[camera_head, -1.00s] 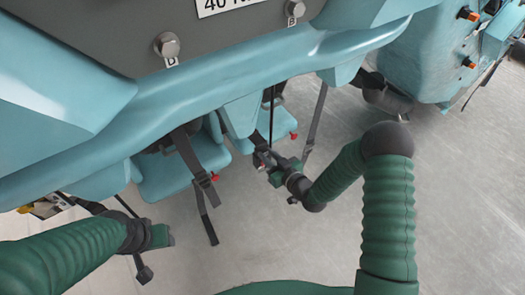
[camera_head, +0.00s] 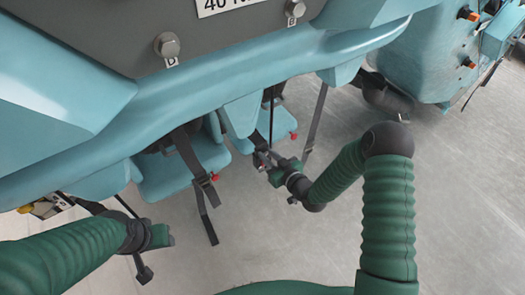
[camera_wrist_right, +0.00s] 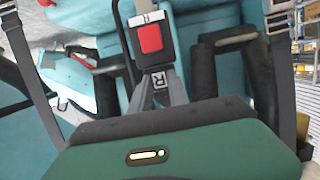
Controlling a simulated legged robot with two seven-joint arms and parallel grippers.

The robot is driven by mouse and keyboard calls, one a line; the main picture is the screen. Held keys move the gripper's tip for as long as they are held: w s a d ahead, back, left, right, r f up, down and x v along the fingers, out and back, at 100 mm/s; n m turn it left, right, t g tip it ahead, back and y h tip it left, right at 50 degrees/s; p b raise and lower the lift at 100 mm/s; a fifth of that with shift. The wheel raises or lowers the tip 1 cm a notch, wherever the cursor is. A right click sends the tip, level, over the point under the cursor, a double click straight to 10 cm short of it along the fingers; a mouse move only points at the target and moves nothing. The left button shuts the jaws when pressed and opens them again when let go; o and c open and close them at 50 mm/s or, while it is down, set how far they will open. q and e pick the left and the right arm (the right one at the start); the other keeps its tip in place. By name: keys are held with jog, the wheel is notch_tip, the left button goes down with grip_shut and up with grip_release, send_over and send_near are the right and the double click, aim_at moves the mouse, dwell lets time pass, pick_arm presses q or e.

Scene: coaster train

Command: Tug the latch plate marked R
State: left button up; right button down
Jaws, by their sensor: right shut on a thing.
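The latch plate marked R (camera_wrist_right: 159,80) shows in the right wrist view, its letter turned over. It sits at the lower end of a buckle with a red button (camera_wrist_right: 151,38), and the two appear joined. My right gripper (camera_wrist_right: 160,92) has its two grey fingers closed on the plate. In the head view my right gripper (camera_head: 262,160) is by the seat straps under the teal car body; the plate is too small to make out there. My left gripper (camera_head: 165,236) is at lower left, away from the buckle; its fingers are not clear.
Dark straps (camera_head: 207,190) hang from the teal seats (camera_head: 165,175). Another teal car (camera_head: 440,50) stands at upper right. The grey floor (camera_head: 460,190) is open at right.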

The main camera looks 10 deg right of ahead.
jog(key=shift+r, duration=0.15)
dwell(0.8)
jog(key=c, duration=1.2)
grip_release()
jog(key=shift+r, duration=0.1)
jog(key=shift+o, duration=0.2)
